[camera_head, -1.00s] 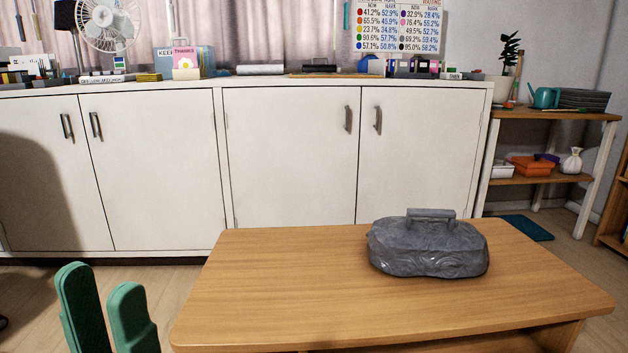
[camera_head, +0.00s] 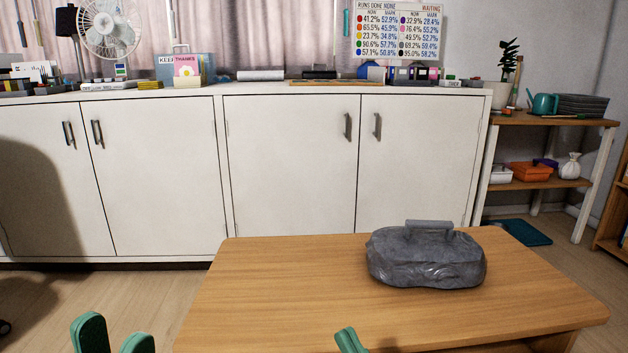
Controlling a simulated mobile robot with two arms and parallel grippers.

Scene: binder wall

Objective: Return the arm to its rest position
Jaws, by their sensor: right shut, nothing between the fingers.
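My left gripper (camera_head: 114,338) shows as two green fingertips at the bottom left edge of the head view. The fingers stand apart with nothing seen between them. My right gripper (camera_head: 350,341) shows as a green tip at the bottom edge, in front of the wooden table. It is shut and empty. The rest of both grippers and both arms is below the frame. A grey stone-like case (camera_head: 425,258) with a handle on top sits on the table, apart from both grippers.
The wooden table (camera_head: 290,285) is bare except for the case. White cabinets (camera_head: 290,165) stand behind it, with a fan (camera_head: 108,28), books and a chart (camera_head: 397,30) above. A shelf unit (camera_head: 550,118) is at the right. Open floor lies left of the table.

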